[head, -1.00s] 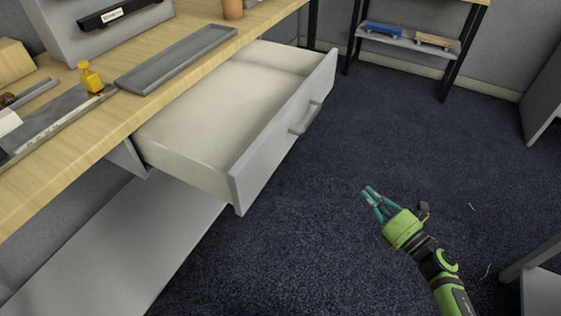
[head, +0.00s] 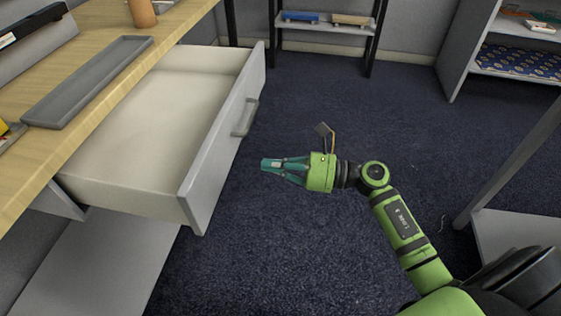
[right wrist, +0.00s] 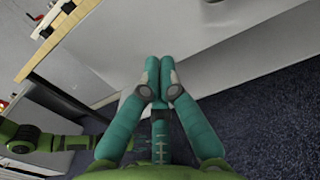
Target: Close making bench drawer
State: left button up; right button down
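The bench drawer (head: 150,125) is pulled well out from under the wooden bench top (head: 110,90) and looks empty. Its grey front panel has a bar handle (head: 245,117) facing right. My right gripper (head: 265,163) is to the right of the drawer front, pointing left at it, with a gap visible between them. Its teal fingers are together and hold nothing. In the right wrist view the fingertips (right wrist: 158,65) meet before a pale grey surface (right wrist: 225,55), likely the drawer front.
A grey tray (head: 88,80) and a brown cylinder (head: 142,12) stand on the bench top. A grey lower shelf (head: 100,255) lies below the drawer. A black-legged rack (head: 325,25) and a grey shelf unit (head: 470,45) stand farther back. Dark carpet (head: 310,110) is open between.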

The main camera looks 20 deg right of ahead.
aim_at(222, 158)
jog(key=p+x, duration=0.1)
jog(key=x, duration=0.7)
jog(key=shift+r, duration=0.1)
pick_arm(q)
jog(key=shift+s+a+g, duration=0.15)
jog(key=shift+s+g, duration=0.35)
jog(key=shift+s, duration=1.4)
pick_arm(e)
jog(key=shift+w+a, duration=0.35)
